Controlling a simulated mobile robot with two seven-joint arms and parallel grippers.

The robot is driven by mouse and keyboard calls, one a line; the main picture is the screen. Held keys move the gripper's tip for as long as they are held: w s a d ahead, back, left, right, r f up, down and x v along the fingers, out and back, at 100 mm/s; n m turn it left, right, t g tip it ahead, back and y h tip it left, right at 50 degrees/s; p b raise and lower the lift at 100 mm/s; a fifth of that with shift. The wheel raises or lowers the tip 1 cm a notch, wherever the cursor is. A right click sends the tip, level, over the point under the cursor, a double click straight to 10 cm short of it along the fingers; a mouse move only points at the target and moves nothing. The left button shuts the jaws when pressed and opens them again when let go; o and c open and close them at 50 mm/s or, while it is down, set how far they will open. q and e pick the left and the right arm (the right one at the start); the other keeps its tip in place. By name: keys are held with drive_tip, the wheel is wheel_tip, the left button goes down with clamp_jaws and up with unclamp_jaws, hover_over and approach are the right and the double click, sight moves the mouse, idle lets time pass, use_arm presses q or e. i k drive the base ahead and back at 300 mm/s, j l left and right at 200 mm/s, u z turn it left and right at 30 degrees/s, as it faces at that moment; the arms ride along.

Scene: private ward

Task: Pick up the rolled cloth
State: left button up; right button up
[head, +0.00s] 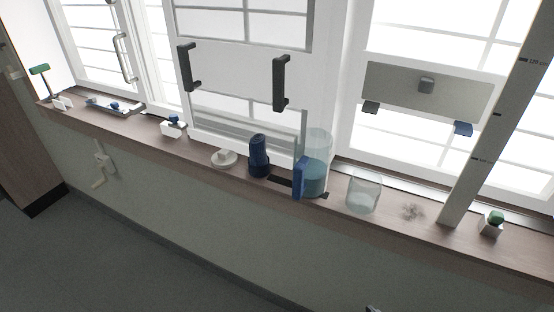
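A dark blue upright roll (259,157) stands on the wooden window sill, left of the glass jug. It looks like the rolled cloth, but its texture is too small to be certain. Its lower part looks wider than its top. Neither of my grippers can be made out. A small dark piece shows at the bottom edge of the view, too cut off to identify.
Beside the roll stand a clear jug (317,180) with a blue handle and a white round dish (223,158). A drinking glass (363,193) and a white post (490,120) are further right. Small items line the left sill (140,127). Windows rise behind.

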sight(258, 157)
drive_tip(key=i+j+z, duration=0.2)
drive_tip(key=j, duration=0.15)
drive_tip(key=i+j+z, duration=0.15)
drive_tip(key=j, duration=0.25)
drive_tip(key=i+j+z, duration=0.2)
drive_tip(key=j, duration=0.2)
drive_tip(key=j+z, duration=0.15)
drive_tip(key=j, duration=0.25)
